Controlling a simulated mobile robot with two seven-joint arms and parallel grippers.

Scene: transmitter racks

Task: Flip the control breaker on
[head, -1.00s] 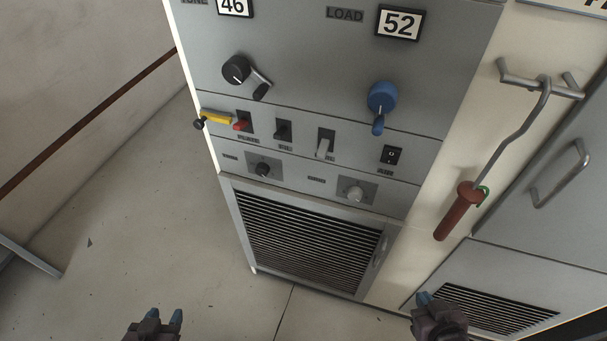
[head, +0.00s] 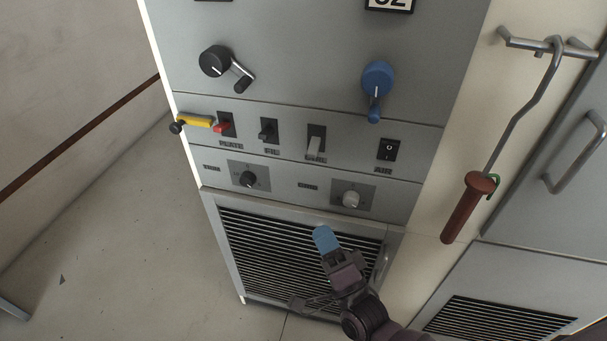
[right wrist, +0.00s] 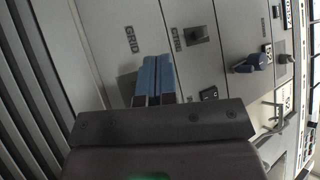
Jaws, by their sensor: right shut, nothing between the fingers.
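The control breaker (head: 315,143) is the pale-levered switch above the CTRL label in the head view; its lever points down. In the right wrist view the switch (right wrist: 198,35) sits beside the CTRL label, with the picture turned sideways. My right gripper (head: 323,236) is shut and empty, its blue fingertips below the breaker, in front of the louvred panel's top edge. In the right wrist view its shut fingers (right wrist: 155,62) lie between the GRID label and the rocker switch; they hide the pale knob. My left gripper is out of view.
Beside the breaker are a black-levered switch (head: 268,130), a red-levered switch (head: 225,125) with a yellow bar (head: 195,121), and an AIR rocker (head: 388,149). A blue crank (head: 377,82) is above. A red-handled hook (head: 467,208) hangs at right.

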